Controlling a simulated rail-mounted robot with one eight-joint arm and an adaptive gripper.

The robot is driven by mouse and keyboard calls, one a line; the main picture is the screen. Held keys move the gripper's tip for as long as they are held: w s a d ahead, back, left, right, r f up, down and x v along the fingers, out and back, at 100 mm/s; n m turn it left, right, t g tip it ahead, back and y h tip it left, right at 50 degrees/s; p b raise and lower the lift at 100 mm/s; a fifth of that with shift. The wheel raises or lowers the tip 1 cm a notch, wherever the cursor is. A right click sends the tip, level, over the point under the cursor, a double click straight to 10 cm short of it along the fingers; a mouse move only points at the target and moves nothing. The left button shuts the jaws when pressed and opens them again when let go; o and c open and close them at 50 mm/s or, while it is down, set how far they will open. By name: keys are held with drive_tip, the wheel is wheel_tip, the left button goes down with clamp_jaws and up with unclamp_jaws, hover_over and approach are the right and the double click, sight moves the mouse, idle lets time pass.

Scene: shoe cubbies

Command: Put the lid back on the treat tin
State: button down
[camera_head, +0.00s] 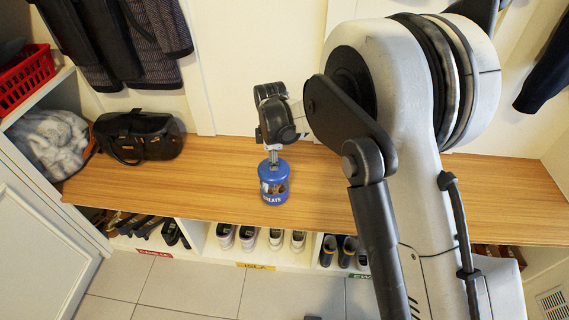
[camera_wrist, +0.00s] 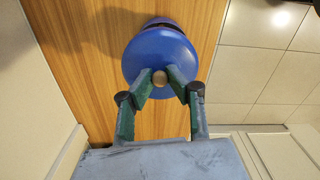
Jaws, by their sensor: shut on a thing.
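The treat tin (camera_head: 273,190) is a blue container with white lettering and a dark picture on its side. It stands upright on the wooden bench top. The blue round lid (camera_head: 272,168) is at the top of the tin, and I cannot tell whether it is fully seated. In the wrist view the lid (camera_wrist: 158,52) fills the centre and hides most of the tin (camera_wrist: 162,22). In the head view my gripper (camera_head: 273,153) is directly above the lid.
The wooden bench (camera_head: 215,170) is clear around the tin. A black bag (camera_head: 138,135) sits at its left end. Several pairs of shoes (camera_head: 260,238) stand in cubbies below the front edge. A red basket (camera_head: 25,78) and a grey fluffy thing (camera_head: 50,140) are on the left shelves.

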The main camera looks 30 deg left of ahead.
drive_tip(key=shift+s+f+b, duration=0.15)
drive_tip(key=shift+f+b, duration=0.3)
drive_tip(key=shift+f, duration=0.5)
drive_tip(key=shift+f+b, duration=1.15)
drive_tip(key=shift+f, duration=1.05)
drive_tip(key=shift+f+b, duration=0.2)
drive_tip(key=shift+b, duration=0.3)
idle(0.5)
drive_tip(key=c, duration=1.1)
unclamp_jaws()
drive_tip(key=shift+c, duration=0.2)
drive_tip(key=shift+r, duration=0.1)
drive_tip(key=shift+r+p, duration=1.65)
drive_tip(key=shift+r, duration=1.8)
